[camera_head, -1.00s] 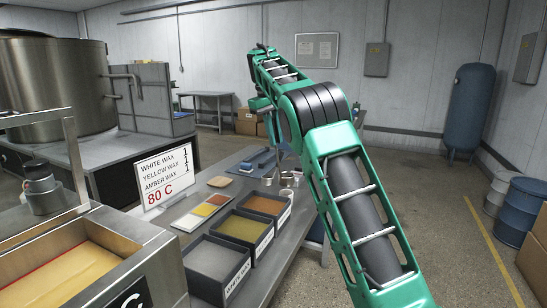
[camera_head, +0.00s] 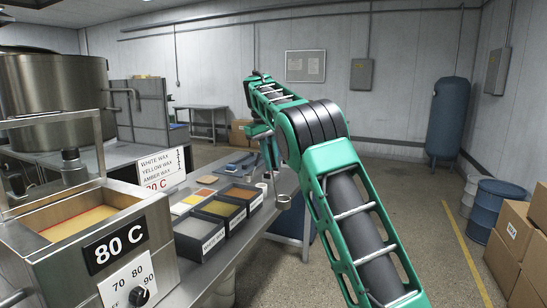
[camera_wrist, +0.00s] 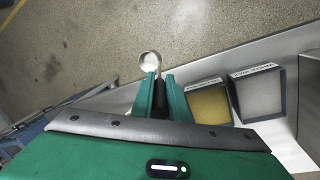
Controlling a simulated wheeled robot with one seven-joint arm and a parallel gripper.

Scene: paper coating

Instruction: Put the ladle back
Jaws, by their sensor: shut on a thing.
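My gripper (camera_wrist: 160,82) has two green fingers shut on the dark handle of the ladle. The ladle's round metal cup (camera_wrist: 150,62) shows just beyond the fingertips in the wrist view, over the floor by the table edge. In the head view the small metal cup (camera_head: 283,201) hangs at the right edge of the table, below my gripper (camera_head: 268,146). The handle is largely hidden by the fingers and arm.
The wax bins, white (camera_head: 199,236), yellow (camera_head: 222,209) and amber (camera_head: 243,193), stand on the table left of the ladle. A metal heater (camera_head: 80,225) marked 80 C is at the near left. Open floor (camera_head: 420,220) lies to the right.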

